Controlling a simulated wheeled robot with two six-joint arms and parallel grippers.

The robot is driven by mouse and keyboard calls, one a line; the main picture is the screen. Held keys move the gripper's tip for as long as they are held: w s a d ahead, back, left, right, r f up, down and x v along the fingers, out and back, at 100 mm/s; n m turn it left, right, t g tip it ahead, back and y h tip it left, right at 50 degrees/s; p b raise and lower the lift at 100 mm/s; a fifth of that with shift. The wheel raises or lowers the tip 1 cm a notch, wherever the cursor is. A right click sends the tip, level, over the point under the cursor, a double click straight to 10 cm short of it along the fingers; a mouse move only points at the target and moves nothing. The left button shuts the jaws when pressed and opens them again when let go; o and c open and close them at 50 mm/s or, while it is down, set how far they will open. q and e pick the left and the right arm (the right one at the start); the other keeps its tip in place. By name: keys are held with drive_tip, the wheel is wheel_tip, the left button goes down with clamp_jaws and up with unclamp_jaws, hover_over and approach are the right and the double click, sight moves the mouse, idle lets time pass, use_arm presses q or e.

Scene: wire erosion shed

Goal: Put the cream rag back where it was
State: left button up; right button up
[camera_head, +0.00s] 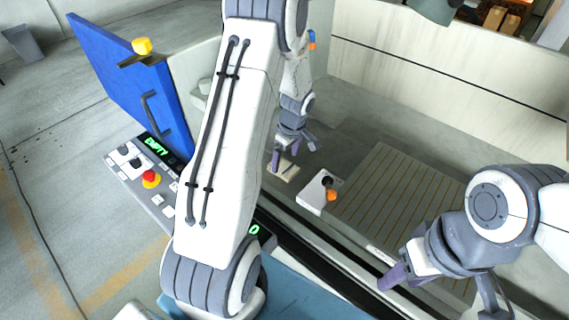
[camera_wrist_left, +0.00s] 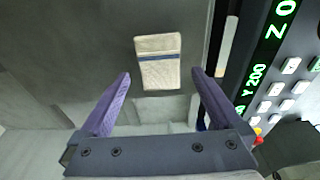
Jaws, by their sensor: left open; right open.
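The cream rag (camera_head: 287,172) is a small folded piece lying on the grey floor of the machine's basin, left of a white block. In the left wrist view the rag (camera_wrist_left: 159,72) shows a blue stripe across it and lies between and a little beyond the fingertips. My left gripper (camera_head: 295,151) is open and empty just above and behind the rag. I cannot tell whether its fingers touch the rag. My right gripper (camera_head: 440,291) is open and empty at the lower right, in front of the slatted plate.
A control panel with a red button (camera_head: 151,179) and green displays runs along the front. A blue door (camera_head: 120,72) stands at the left. A pale wall (camera_head: 450,70) closes the back.

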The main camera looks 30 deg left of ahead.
sight(289, 169)
use_arm(q)
wheel_tip(289, 169, up, 9)
drive_tip(key=d+b, duration=0.1)
drive_tip(key=s+d+r+m, duration=0.2)
drive_tip(key=d+r+m, duration=0.15)
drive_tip(key=d, duration=0.45)
drive_tip(key=s+d+r+m+h, duration=0.2)
drive_tip(key=s+d+m, duration=0.65)
drive_tip(key=d, duration=0.35)
drive_tip(key=s+d+m, duration=0.3)
drive_tip(key=s+m, duration=0.3)
drive_tip(key=s, duration=0.1)
drive_tip(key=s+d+r+m, duration=0.1)
drive_tip(key=s+d+m, duration=0.2)
drive_tip(key=s+m, duration=0.2)
drive_tip(key=s, duration=0.3)
drive_tip(key=shift+r+m+h, duration=0.3)
drive_tip(key=shift+m+h, duration=0.1)
